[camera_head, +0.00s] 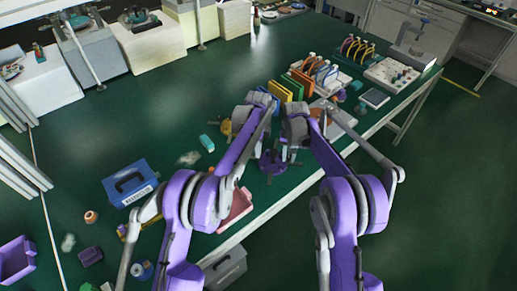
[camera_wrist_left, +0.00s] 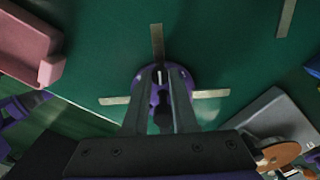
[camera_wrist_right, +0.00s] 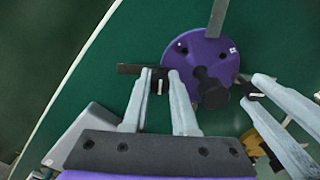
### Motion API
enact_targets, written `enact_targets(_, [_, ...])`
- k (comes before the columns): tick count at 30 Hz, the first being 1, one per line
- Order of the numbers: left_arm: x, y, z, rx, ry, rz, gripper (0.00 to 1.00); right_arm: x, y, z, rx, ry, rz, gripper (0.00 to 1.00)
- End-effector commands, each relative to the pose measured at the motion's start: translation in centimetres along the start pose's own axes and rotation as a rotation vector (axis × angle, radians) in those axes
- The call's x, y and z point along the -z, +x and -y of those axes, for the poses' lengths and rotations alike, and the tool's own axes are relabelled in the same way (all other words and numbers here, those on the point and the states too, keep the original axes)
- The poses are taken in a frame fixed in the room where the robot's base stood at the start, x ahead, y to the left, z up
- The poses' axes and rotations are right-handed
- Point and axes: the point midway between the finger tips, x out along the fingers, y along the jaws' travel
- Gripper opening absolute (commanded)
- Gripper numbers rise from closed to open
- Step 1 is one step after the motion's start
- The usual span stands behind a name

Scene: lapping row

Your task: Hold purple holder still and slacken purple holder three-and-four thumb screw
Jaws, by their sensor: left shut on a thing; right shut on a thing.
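The purple holder (camera_head: 272,163) is a round disc on the green table in front of me. In the left wrist view the disc (camera_wrist_left: 150,78) has flat bars sticking out around it. In the right wrist view its purple top (camera_wrist_right: 195,55) carries a black knob (camera_wrist_right: 210,92). My left gripper (camera_wrist_left: 162,76) is shut on a small dark part at the holder's edge; its fingers (camera_wrist_right: 252,88) come in from the right in the right wrist view. My right gripper (camera_wrist_right: 160,76) is shut on a small dark thumb screw (camera_wrist_right: 159,87) with a white mark, beside a dark bar. I cannot read its number.
A pink tray (camera_head: 236,208) lies near the table's front edge; a blue box (camera_head: 130,184) stands further left. Yellow, green and orange racks (camera_head: 295,87) stand behind my grippers. A grey tray-like piece (camera_wrist_left: 262,118) lies close to the holder. The table's middle back is clear.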

Motion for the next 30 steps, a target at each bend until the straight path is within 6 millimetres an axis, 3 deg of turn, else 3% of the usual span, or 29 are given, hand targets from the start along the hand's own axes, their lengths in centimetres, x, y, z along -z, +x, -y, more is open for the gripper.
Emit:
enact_targets(11, [0.02,-0.04,0.03,0.0,-0.13,0.0,0.0,0.0,-0.02,0.01,0.0,0.0,0.0,0.0])
enact_targets(30, [0.03,-0.04,0.03,0.0,-0.714,-0.001,0.0,-0.01,-0.01,0.03,0.0,0.0,0.0,0.0])
